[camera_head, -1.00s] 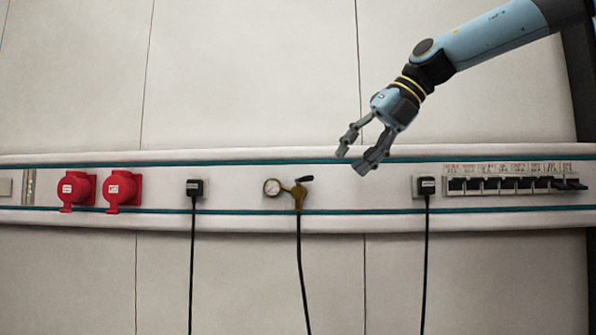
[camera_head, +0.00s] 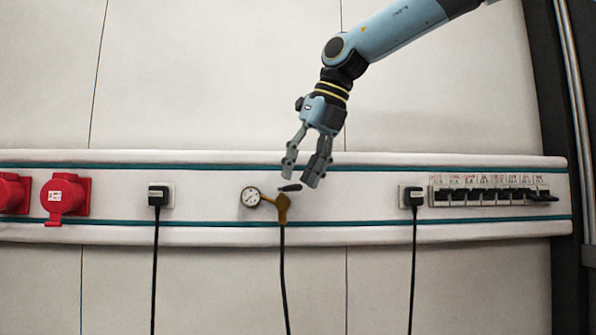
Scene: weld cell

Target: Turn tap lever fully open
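The brass tap (camera_head: 283,208) sits on the white wall rail, with a round gauge (camera_head: 251,197) on its left and a black hose running down from it. Its small black lever (camera_head: 290,188) sticks out to the right at the top of the tap. My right gripper (camera_head: 302,180) is open and points down, its fingertips at the lever. One fingertip is close to the left above the lever and the other is by its right end. I cannot tell whether they touch it. My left gripper is not in view.
Red sockets (camera_head: 66,195) are at the left of the rail. Black plugs with hanging cables are on either side of the tap, one at left (camera_head: 158,195) and one at right (camera_head: 412,196). A row of breakers (camera_head: 490,195) is further right.

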